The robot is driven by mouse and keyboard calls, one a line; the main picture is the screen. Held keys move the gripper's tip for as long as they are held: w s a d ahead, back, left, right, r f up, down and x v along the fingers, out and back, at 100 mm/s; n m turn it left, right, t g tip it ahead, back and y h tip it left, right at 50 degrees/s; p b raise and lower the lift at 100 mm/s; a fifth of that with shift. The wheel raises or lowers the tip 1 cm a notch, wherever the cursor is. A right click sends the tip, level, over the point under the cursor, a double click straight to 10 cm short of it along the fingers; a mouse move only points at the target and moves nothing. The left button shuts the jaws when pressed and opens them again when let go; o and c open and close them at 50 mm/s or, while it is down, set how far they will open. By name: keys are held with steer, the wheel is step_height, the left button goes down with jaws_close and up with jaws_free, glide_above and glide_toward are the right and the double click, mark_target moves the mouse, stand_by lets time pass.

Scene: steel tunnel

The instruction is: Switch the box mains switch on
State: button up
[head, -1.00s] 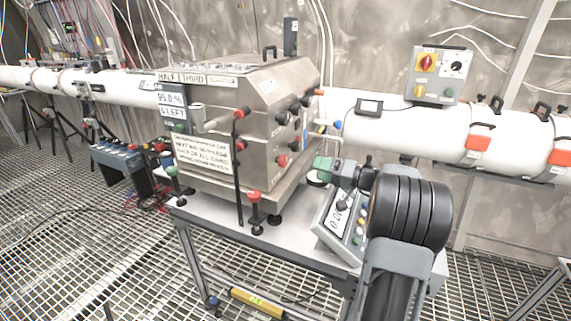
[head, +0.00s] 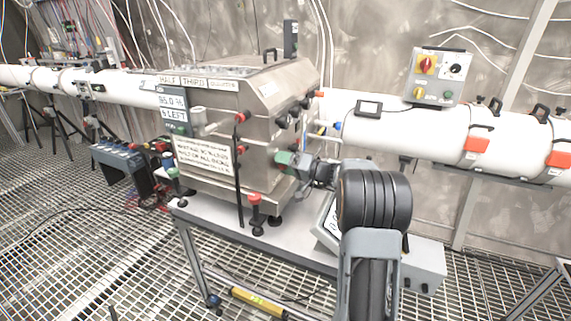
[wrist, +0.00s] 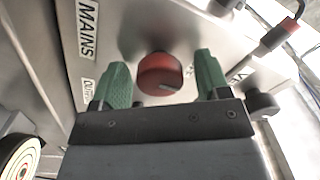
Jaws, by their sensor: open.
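The steel box (head: 262,110) stands on a bench in the middle of the head view. In the wrist view a red round knob (wrist: 160,73) sits on the box's panel, near a label reading MAINS (wrist: 88,30). My gripper (wrist: 158,80) is open, with one green fingertip on each side of the knob; contact cannot be told. In the head view my gripper (head: 287,160) is at the box's right face, and it and my arm hide the knob there.
A second label (wrist: 86,92), partly covered, and dark knobs (wrist: 262,104) lie close to the fingers. A sloped display unit (head: 328,222) stands below my arm.

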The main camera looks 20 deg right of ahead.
steer(key=c, duration=0.9)
steer(key=m+b, duration=0.1)
steer(key=m, duration=0.2)
steer(key=shift+f+m+b, duration=0.15)
steer(key=shift+m+b, duration=0.15)
steer(key=shift+m, duration=0.1)
steer(key=m, duration=0.4)
steer(key=shift+m, duration=0.3)
steer(key=m+p, duration=0.2)
steer(key=m, duration=0.2)
steer(key=shift+r, duration=0.2)
steer(key=shift+f+m+p, duration=0.1)
steer(key=shift+m+p, duration=1.3)
steer(key=shift+m, duration=1.3)
